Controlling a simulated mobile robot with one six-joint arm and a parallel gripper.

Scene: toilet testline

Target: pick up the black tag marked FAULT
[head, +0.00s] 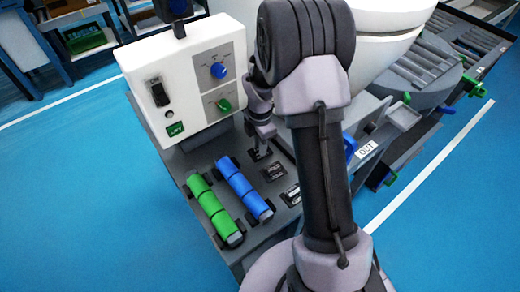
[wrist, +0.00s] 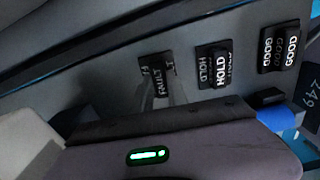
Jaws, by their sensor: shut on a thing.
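The black FAULT tag (wrist: 152,72) with white lettering is at the left end of a row of tags in the wrist view. My gripper (wrist: 174,90) is shut on it, its fingers covering part of the lettering. In the head view my gripper (head: 261,144) points down at the grey bench top, at the far end of the tag row. The FAULT tag is mostly hidden there by the fingers. I cannot tell whether the tag is clear of the bench.
The black HOLD tag (wrist: 214,66) and GOOD tag (wrist: 279,46) stand beside it. A blue roll (head: 244,188) and a green roll (head: 214,208) lie left of the tags. A white control box (head: 190,75) stands behind. A white toilet bowl (head: 385,45) is at the right.

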